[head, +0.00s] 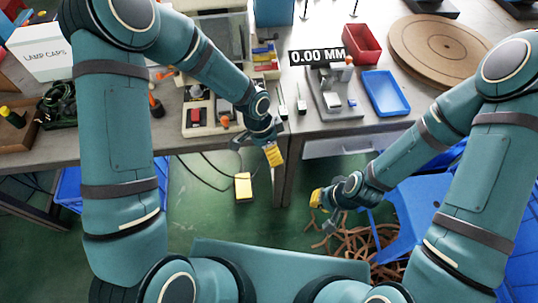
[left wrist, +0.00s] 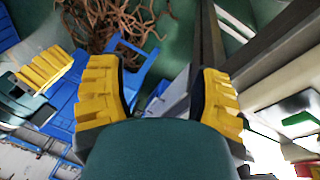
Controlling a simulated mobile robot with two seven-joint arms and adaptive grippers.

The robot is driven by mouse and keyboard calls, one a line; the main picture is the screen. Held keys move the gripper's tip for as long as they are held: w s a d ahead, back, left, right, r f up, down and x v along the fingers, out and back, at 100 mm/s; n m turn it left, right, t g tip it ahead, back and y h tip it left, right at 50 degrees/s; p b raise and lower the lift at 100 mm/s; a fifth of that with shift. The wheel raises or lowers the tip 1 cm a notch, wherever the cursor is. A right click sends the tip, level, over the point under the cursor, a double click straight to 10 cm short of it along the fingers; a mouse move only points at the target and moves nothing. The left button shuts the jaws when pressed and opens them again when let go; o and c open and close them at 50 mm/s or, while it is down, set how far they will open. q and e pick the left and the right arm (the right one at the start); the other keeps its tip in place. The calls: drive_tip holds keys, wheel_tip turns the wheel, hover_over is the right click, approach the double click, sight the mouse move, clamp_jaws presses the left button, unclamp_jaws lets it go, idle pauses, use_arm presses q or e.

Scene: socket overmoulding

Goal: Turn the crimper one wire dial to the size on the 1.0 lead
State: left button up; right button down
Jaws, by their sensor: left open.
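A bench machine with a red button (head: 197,116) and small knobs stands at the table's front edge; it may be the crimper, but I cannot make out its wire dial. I cannot pick out a lead marked 1.0. My left gripper (head: 270,152) hangs just beyond the table's front edge, right of and below this machine, touching nothing. In the left wrist view, the left gripper (left wrist: 158,98) has its yellow fingers wide apart with nothing between them. My right gripper (head: 322,202) is over the floor beside a blue bin; its finger gap is not clear.
A gauge reading 0.00 MM (head: 318,57), a blue tray (head: 386,93), a red bin (head: 362,44) and a round wooden board (head: 438,50) are on the table to the right. A LAMP CAPS box (head: 45,52) stands left. A yellow pedal (head: 243,187) lies on the floor.

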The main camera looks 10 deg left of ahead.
use_arm(q)
drive_tip(key=shift+s+d+f+n+h, duration=0.1)
drive_tip(key=shift+s+f+n+h, duration=0.1)
drive_tip(key=shift+s+n, duration=0.2)
drive_tip(key=shift+s+f+n+h, duration=0.15)
drive_tip(key=shift+s+n+h, duration=0.05)
drive_tip(key=shift+s+n, duration=0.2)
drive_tip(key=shift+w, duration=0.1)
drive_tip(key=s+a+f+n+t, duration=0.1)
drive_tip(key=s+a+f+n, duration=0.1)
drive_tip(key=s+n, duration=0.3)
drive_tip(key=s+a+f+n+t, duration=0.1)
drive_tip(key=s+f+n, duration=0.2)
drive_tip(key=n, duration=0.3)
drive_tip(key=shift+s+a+n+t, duration=0.3)
drive_tip(key=shift+s+a, duration=0.1)
drive_tip(key=shift+s, duration=0.5)
